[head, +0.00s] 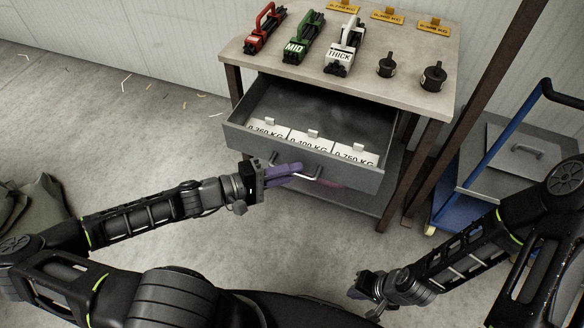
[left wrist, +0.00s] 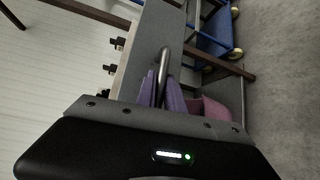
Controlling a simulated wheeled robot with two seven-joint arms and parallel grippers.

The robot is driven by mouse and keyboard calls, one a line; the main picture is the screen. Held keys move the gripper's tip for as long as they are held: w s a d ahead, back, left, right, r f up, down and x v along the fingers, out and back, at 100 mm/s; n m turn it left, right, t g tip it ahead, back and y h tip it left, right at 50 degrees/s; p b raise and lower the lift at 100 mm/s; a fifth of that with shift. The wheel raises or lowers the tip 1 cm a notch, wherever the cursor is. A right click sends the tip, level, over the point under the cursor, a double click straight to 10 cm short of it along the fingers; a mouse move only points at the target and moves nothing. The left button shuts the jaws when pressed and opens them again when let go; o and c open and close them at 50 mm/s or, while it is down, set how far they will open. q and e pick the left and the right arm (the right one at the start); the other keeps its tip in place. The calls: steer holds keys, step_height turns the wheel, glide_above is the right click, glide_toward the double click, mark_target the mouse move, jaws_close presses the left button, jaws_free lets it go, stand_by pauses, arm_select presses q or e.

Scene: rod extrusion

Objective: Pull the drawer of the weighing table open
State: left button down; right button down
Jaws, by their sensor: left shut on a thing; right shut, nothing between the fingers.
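The weighing table (head: 400,92) stands at the back centre in the head view. Its grey drawer (head: 345,171) is pulled out, and its inside shows. A metal bar handle (head: 318,180) runs along the drawer front; it also shows in the left wrist view (left wrist: 162,62). My left gripper (head: 298,171) has purple fingers shut on the handle near its middle; the fingers also show on both sides of the bar in the left wrist view (left wrist: 161,92). My right gripper (head: 354,293) is shut and empty, low over the floor at the bottom centre, partly hidden by its own wrist.
Cards marked 0.360 KG (head: 266,128), 0.400 KG (head: 312,141) and 0.760 KG (head: 357,153) stand in the drawer. Red (head: 265,29), green (head: 304,38) and white (head: 344,48) tools and two black weights (head: 433,77) are on the tabletop. A blue cart (head: 455,205) stands right, beyond a brown post.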

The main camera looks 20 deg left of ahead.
arm_select(q)
steer(key=c, duration=1.5)
jaws_free()
steer(key=shift+o, duration=0.2)
steer(key=v, duration=0.7)
steer(key=shift+s+a+p, duration=0.2)
steer(key=shift+a+p, duration=0.1)
steer(key=shift+p, duration=0.05)
